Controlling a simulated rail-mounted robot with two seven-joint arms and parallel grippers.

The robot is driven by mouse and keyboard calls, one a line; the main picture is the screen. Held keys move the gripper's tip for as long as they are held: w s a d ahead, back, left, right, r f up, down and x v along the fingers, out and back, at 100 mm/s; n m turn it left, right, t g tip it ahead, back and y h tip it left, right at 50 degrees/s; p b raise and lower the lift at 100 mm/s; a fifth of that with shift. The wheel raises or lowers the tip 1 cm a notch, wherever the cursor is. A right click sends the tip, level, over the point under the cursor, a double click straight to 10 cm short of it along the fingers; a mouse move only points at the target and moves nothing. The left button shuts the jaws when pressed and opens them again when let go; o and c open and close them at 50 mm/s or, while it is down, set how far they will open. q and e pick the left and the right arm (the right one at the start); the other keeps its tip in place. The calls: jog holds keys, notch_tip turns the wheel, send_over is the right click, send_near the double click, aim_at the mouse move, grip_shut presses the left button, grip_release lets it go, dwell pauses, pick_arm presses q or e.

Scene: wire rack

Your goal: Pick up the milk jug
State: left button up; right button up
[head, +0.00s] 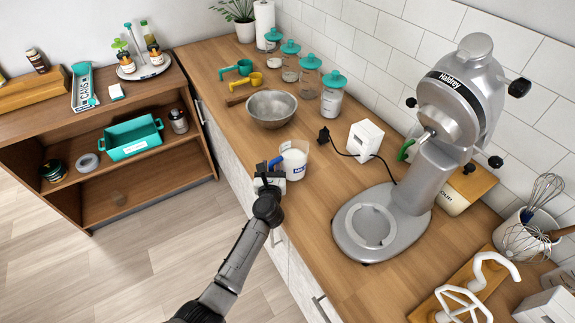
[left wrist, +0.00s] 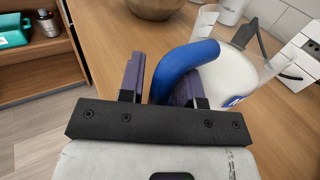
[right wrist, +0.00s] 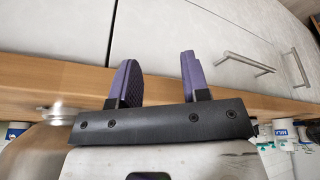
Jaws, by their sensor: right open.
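The milk jug (head: 294,162) is a clear jug with white contents and a blue handle, upright near the counter's front edge. In the left wrist view the jug (left wrist: 232,78) is on the right, and its blue handle (left wrist: 178,66) reaches between my fingers. My left gripper (head: 270,172) is at the handle side. In its own view the left gripper (left wrist: 162,80) is open, with the handle overlapping the right finger; contact is unclear. My right gripper (right wrist: 157,80) is open and empty, facing pale cabinet fronts; it is not in the head view.
A metal bowl (head: 271,108) stands behind the jug. A stand mixer (head: 420,160) is at the right, and a white socket box (head: 365,140) with a black cable lies between. Bare counter (head: 315,215) lies in front of the jug. A wooden shelf (head: 100,190) stands at left.

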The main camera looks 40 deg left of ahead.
pick_arm(q)
jog(key=shift+w+a, duration=0.2)
jog(key=shift+w, duration=0.1)
jog(key=shift+c, duration=0.4)
grip_shut()
